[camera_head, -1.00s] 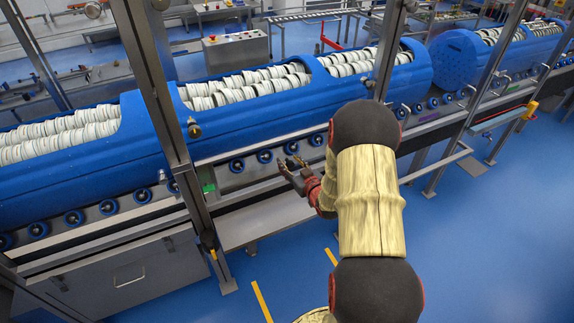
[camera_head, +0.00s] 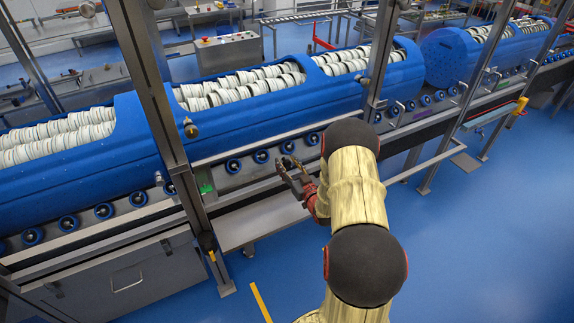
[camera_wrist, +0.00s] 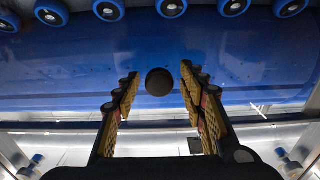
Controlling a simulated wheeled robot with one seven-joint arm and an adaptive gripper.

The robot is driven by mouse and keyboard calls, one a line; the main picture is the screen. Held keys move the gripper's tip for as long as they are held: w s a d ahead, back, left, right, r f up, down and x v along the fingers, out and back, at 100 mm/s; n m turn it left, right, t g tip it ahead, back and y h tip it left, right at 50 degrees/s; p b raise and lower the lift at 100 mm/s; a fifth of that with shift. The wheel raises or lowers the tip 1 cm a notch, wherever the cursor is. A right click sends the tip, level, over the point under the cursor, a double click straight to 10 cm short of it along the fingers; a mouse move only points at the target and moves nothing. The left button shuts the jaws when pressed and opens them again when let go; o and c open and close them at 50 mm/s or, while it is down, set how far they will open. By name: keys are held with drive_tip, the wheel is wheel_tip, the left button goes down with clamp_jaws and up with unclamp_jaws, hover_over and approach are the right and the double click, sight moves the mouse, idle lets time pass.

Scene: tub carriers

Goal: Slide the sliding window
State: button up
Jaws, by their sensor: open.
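The sliding window seems to be the clear pane between steel posts in front of the blue machine; its glass is hard to make out, and a pale horizontal rail (camera_head: 250,146) runs along there in the head view. My gripper (camera_head: 287,164) is open, its fingers pointing toward the machine just below this rail. In the wrist view a dark round knob (camera_wrist: 159,82) shows between the spread fingertips, with blue behind it. The fingers do not visibly press on it; the remaining distance is unclear. I cannot tell for sure that the knob belongs to the window.
A steel post (camera_head: 160,130) stands left of my gripper and another (camera_head: 378,60) to the right. A steel shelf (camera_head: 262,219) juts out below it. Blue drums (camera_head: 250,118) with white rings lie behind, above blue rollers. Blue floor (camera_head: 470,260) is clear at right.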

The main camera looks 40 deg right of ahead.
drive_tip(key=shift+w, duration=0.15)
drive_tip(key=shift+c, duration=0.7)
clamp_jaws()
